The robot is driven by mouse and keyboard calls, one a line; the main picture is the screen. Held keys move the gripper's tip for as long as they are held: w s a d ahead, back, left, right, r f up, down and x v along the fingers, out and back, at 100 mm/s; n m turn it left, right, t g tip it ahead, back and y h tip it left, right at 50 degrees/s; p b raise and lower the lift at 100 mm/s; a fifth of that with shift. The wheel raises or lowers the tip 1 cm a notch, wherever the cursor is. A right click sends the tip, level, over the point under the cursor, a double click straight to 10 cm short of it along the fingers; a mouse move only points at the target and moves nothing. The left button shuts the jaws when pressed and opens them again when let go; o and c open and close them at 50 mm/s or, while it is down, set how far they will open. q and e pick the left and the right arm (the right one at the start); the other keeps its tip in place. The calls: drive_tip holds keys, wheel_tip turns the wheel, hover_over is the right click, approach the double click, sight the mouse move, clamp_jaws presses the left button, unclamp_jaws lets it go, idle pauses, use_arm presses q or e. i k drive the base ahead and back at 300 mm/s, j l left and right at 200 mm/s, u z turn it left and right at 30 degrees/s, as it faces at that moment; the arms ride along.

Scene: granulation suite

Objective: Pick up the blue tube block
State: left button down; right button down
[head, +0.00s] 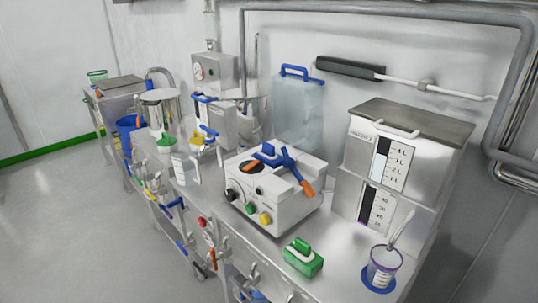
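No thing in the head view shows clearly as a blue tube block. A blue piece (268,155) sits on top of the white device with knobs, at the middle of the bench; I cannot tell whether it is the block. A blue bar with an orange end (297,170) crosses close beside it and leans over the device's front edge. Neither of my grippers nor my arms is in view.
The white device (262,205) stands on a steel bench. A green-and-white block (303,257) and a cup on a blue disc (383,268) are at the front right. A steel cabinet (418,140) and a clear blue-handled container (297,105) stand behind. Floor at left is clear.

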sight(267, 156)
drive_tip(key=i+j, duration=0.2)
drive_tip(key=j, duration=0.15)
drive_tip(key=i+j+z, duration=0.1)
drive_tip(key=j, duration=0.25)
drive_tip(key=i+j, duration=0.25)
drive_tip(key=i+j+z, duration=0.1)
drive_tip(key=j, duration=0.35)
drive_tip(key=i+j, duration=0.25)
drive_tip(key=j+z, duration=0.05)
drive_tip(key=j, duration=0.05)
